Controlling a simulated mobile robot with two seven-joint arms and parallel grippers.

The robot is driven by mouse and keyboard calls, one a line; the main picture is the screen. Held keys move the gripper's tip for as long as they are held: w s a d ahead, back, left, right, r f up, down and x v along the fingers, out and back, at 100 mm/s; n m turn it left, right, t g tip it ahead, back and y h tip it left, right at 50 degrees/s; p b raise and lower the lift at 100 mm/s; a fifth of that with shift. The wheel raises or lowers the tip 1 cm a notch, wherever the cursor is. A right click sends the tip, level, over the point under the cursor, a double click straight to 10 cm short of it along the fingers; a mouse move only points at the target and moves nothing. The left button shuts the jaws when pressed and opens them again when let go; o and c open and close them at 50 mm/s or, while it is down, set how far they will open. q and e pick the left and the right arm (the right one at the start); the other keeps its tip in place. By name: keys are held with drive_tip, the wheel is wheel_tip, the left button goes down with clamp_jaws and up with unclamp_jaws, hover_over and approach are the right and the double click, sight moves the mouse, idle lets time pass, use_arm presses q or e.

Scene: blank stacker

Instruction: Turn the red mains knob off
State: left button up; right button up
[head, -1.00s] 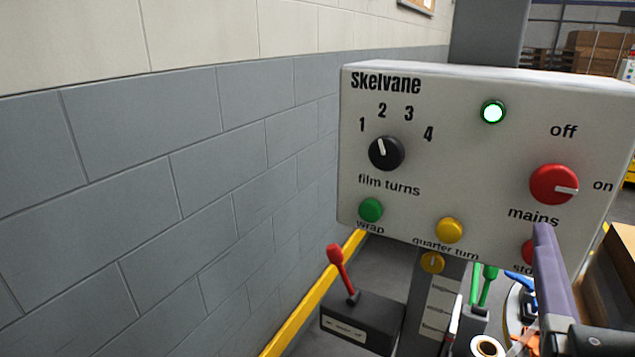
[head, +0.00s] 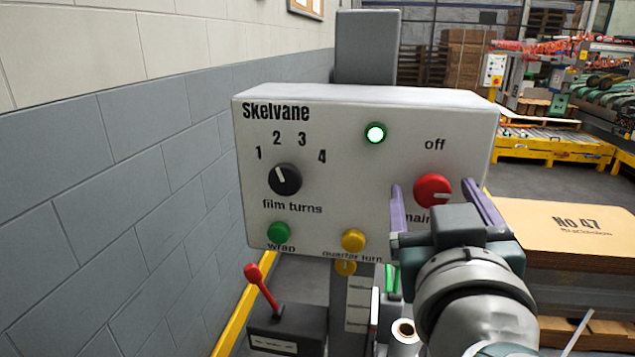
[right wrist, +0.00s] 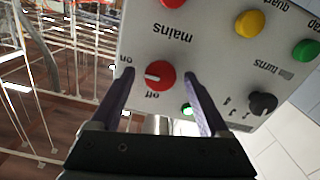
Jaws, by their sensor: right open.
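The red mains knob (head: 432,190) is on the right side of the white Skelvane panel (head: 330,165). Its white mark points right, towards the "on" side; the "on" label is hidden in the head view. My right gripper (head: 434,186) is open, its purple fingers on either side of the knob. In the right wrist view, the knob (right wrist: 160,74) appears upside down between the spread fingers, its mark towards "on". I see no finger touching it, and the depth gap is hard to judge. The "off" label is above the knob. My left gripper is not in view.
A black film turns knob (head: 285,179), a green wrap button (head: 278,232) and a yellow quarter turn button (head: 353,240) share the panel. A green lamp (head: 375,133) is lit. A red lever (head: 262,288) stands below. A cardboard stack (head: 570,232) is at right.

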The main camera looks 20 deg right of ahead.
drive_tip(key=shift+c, duration=0.3)
clamp_jaws()
idle(0.3)
drive_tip(key=shift+n, duration=0.3)
drive_tip(key=n+b, duration=0.1)
drive_tip(key=n, duration=0.1)
drive_tip(key=shift+n, duration=0.4)
drive_tip(key=n, duration=0.4)
drive_tip(key=shift+a+n, duration=0.1)
drive_tip(key=shift+n, duration=0.2)
drive_tip(key=n, duration=0.4)
drive_tip(key=shift+r+n, duration=0.1)
drive_tip(key=shift+n, duration=0.2)
drive_tip(key=n+p, duration=0.1)
drive_tip(key=n, duration=0.4)
drive_tip(key=shift+p, duration=0.3)
drive_tip(key=shift+n, duration=0.3)
